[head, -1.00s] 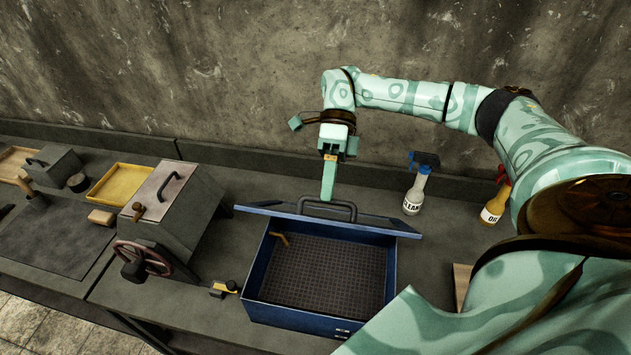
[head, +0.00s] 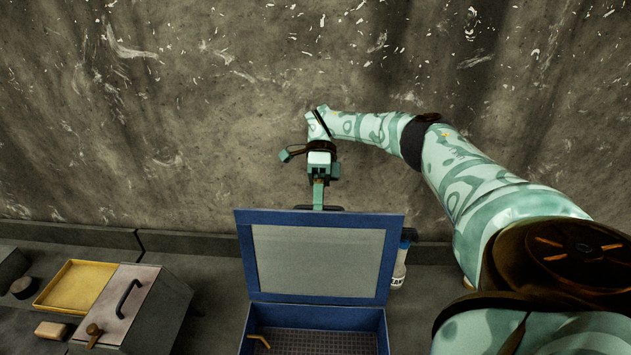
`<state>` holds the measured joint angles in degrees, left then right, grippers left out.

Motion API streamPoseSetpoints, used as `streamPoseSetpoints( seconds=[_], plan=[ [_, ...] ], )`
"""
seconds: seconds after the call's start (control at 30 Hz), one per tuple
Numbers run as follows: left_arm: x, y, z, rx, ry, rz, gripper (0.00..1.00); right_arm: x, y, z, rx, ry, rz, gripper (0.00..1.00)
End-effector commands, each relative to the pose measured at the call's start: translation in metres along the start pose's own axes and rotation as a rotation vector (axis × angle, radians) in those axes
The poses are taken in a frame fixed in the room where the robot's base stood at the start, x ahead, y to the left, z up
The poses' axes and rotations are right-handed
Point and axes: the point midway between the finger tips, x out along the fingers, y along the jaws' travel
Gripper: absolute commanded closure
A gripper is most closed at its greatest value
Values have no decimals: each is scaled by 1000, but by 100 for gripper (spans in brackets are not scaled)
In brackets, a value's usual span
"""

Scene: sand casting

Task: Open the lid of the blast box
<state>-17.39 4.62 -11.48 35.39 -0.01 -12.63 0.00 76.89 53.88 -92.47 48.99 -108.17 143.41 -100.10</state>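The blue blast box (head: 249,330) is at the bottom centre, cut off by the picture's lower edge. Its dark grid floor (head: 315,343) shows inside. Its lid (head: 395,265) is raised, with a blue frame around a pale grey panel facing me. A strip of the dark lid handle (head: 335,208) shows just above the lid's top edge. My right gripper (head: 318,197) points down at the handle from above; its fingertips overlap the handle and lid edge, so I cannot tell whether it grips. My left gripper is out of view.
A grey box with a handle (head: 140,305) and a yellow tray (head: 72,286) stand on the bench at the left. A white spray bottle (head: 399,272) is partly hidden behind the lid's right side. A concrete wall (head: 200,110) rises behind the bench.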

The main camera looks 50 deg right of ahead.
Motion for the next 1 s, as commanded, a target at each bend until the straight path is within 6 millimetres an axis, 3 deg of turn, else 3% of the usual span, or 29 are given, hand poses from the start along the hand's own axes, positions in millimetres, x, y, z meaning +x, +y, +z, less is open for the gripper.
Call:
streamPoseSetpoints(
  seconds=[0.03,0.2,0.67,0.7,0.77,1.0],
  plan=[
    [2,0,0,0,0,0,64,7,-10,-2,2,26,-6,100],
    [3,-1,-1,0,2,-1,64,3,-15,-2,1,27,-4,100],
    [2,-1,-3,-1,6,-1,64,1,-16,-2,-1,28,-2,100],
    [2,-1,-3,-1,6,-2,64,1,-16,-2,-1,28,-1,87],
    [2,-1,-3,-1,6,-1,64,1,-16,-2,0,27,-1,70],
    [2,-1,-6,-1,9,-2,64,-2,-14,-1,-1,18,3,67]
  ],
)
